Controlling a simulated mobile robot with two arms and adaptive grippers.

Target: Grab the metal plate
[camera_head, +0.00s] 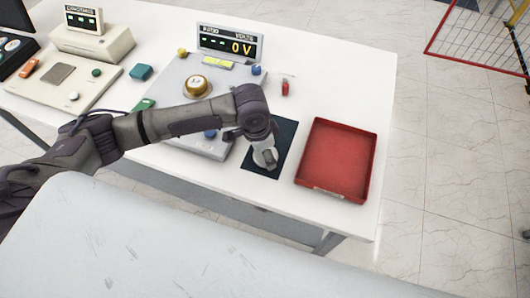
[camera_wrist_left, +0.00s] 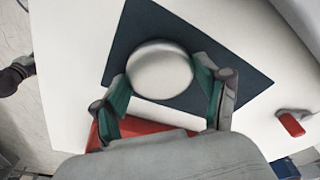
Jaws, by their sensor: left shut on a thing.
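The metal plate (camera_wrist_left: 160,64) is a shiny silver disc over the dark mat (camera_wrist_left: 125,40), seen in the left wrist view. My left gripper (camera_wrist_left: 159,80) is shut on it, with a green-padded finger at each side of the disc. In the head view my left gripper (camera_head: 267,160) points down over the dark mat (camera_head: 284,138), and the wrist and fingers hide most of the plate. I cannot tell whether the plate still touches the mat.
A red tray (camera_head: 338,157) lies right of the mat, near the table's right edge. A small red object (camera_head: 285,88) lies behind the mat. The grey instrument with a gold knob (camera_head: 197,86) and a 0 V display (camera_head: 230,43) stand to the left.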

